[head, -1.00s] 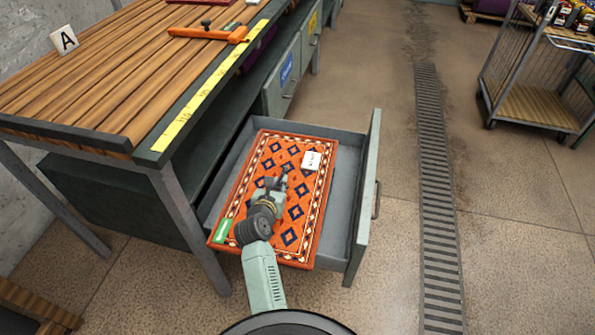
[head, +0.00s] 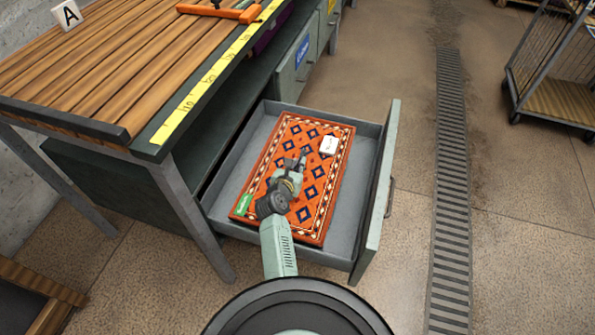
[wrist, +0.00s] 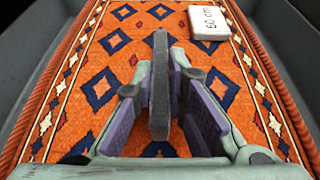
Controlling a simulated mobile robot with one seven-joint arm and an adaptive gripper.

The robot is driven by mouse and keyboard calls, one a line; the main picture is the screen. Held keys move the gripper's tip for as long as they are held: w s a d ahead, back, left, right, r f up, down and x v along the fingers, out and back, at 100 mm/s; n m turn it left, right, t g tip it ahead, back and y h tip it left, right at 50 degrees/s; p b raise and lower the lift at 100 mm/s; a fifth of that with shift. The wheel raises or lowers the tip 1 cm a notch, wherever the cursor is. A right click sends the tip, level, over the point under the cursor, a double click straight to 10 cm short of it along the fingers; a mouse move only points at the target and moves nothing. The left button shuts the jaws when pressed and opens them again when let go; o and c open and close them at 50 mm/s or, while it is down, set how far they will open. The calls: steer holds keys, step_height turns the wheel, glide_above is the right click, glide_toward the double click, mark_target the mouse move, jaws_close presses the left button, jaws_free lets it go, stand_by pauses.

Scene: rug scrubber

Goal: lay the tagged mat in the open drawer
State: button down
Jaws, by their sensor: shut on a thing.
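The mat (head: 322,196) is orange with blue diamonds and a patterned border. It carries a white block-like tag marked "60 cm" (wrist: 208,23) near its far right corner and a green label (head: 242,204) at its near left corner. My gripper (head: 295,165) is over the mat's middle. In the wrist view its fingers (wrist: 162,95) are shut on a grey upright grip (wrist: 160,70) standing on the mat. The open drawer (head: 378,190) is grey-green, and the mat lies within its outline. I cannot tell whether the mat touches the drawer's floor, which is mostly hidden under it.
A bench (head: 75,70) with a slatted wooden top and a yellow measuring strip (head: 205,88) stands above the drawer at left. One bench leg (head: 190,215) is close to the drawer's near left corner. A floor grate (head: 452,180) and a wire trolley (head: 555,75) are to the right.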

steer(key=shift+w+f, duration=0.1)
steer(key=shift+f, duration=1.3)
steer(key=shift+f+b, duration=0.35)
steer(key=shift+f, duration=0.15)
steer(key=c, duration=1.6)
jaws_free()
steer(key=shift+r, duration=0.2)
steer(key=v, duration=1.2)
steer(key=shift+r, duration=0.3)
